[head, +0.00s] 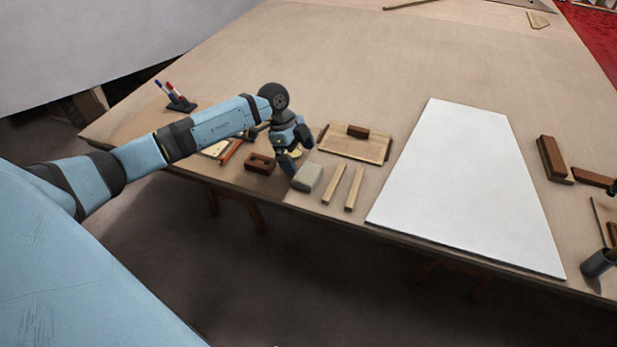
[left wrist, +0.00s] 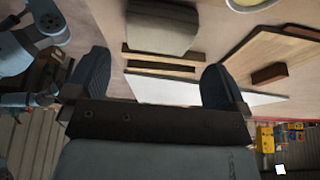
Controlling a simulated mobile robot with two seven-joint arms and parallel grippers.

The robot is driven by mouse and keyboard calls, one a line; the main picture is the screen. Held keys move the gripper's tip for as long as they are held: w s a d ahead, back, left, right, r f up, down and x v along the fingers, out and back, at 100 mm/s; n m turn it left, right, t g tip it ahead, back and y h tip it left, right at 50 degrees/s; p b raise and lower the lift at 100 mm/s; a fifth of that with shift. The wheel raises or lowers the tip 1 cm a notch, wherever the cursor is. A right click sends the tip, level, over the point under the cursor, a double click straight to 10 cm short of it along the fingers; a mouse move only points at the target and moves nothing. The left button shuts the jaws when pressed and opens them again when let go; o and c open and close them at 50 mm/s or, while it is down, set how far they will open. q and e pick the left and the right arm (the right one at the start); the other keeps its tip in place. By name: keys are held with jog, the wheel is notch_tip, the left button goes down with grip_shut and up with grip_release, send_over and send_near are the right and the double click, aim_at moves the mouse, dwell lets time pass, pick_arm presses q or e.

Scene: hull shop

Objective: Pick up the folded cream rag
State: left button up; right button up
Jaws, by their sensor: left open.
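The folded cream rag (head: 308,178) lies near the front edge of the table as a small pale, thick block. It also shows at the top of the left wrist view (left wrist: 160,30), beyond and between my fingers. My left gripper (head: 290,162) is just to the left of and above the rag in the head view, partly covering what is behind it. In the left wrist view my left gripper (left wrist: 155,82) has its two dark fingers wide apart with nothing between them. My right gripper is not in view.
Two wooden strips (head: 345,187) lie right of the rag. A brown block (head: 260,163) lies left of it. A wooden tray (head: 372,148) holding a brown block is behind. A large white panel (head: 465,180) covers the table to the right. The table's far middle is clear.

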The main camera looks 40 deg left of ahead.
aim_at(307, 172)
pick_arm(q)
jog(key=shift+x, duration=3.45)
jog(key=shift+d+r, duration=0.1)
jog(key=c, duration=0.6)
